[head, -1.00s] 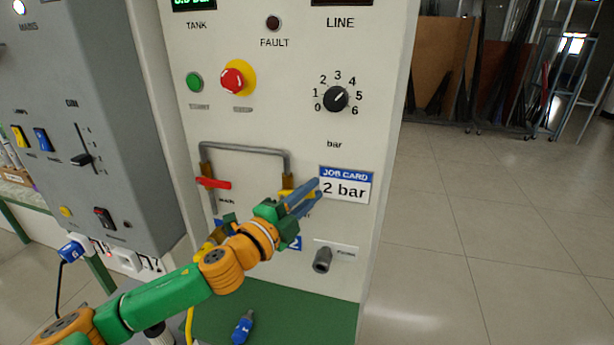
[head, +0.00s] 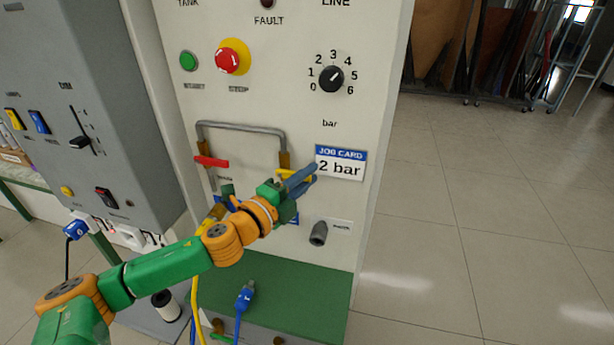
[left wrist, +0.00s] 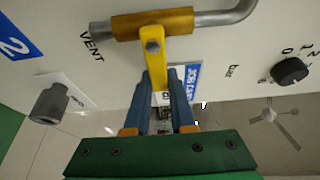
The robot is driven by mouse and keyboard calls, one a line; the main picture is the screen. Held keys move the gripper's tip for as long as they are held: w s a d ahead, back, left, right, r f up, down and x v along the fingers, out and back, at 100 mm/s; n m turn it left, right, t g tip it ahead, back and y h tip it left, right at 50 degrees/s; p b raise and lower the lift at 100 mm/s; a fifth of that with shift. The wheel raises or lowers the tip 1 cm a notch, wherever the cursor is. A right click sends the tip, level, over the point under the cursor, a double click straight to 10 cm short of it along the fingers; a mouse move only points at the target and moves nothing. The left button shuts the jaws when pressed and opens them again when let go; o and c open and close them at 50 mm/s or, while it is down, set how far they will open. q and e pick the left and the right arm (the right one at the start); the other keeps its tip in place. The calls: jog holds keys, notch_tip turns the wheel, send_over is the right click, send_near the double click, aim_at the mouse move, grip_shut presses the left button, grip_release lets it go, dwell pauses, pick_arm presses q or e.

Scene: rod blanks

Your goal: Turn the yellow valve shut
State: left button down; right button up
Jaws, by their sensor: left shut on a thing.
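The yellow valve handle (head: 283,173) sits below a brass fitting (head: 284,160) on the right leg of the grey pipe, on the white panel. In the left wrist view the yellow handle (left wrist: 156,62) stands out across the brass valve body (left wrist: 125,24), roughly square to the pipe. My left gripper (head: 310,174) has its blue fingers closed around the handle's outer part; the fingers partly hide it. In the left wrist view my left gripper (left wrist: 165,85) has one finger on each side of the handle. My right gripper is not in view.
A red valve handle (head: 211,162) is on the pipe's left leg. The job card (head: 340,163) reading "2 bar" is close beside my fingers. A grey nozzle (head: 318,233) sticks out below. A blue plug (head: 244,296) lies on the green shelf (head: 300,300).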

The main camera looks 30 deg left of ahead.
pick_arm(q)
jog(key=c, duration=0.8)
grip_release()
jog(key=shift+o, duration=0.2)
jog(key=shift+f, duration=0.1)
jog(key=s+a+b, duration=0.1)
jog(key=s, duration=0.6)
jog(key=shift+a, duration=0.2)
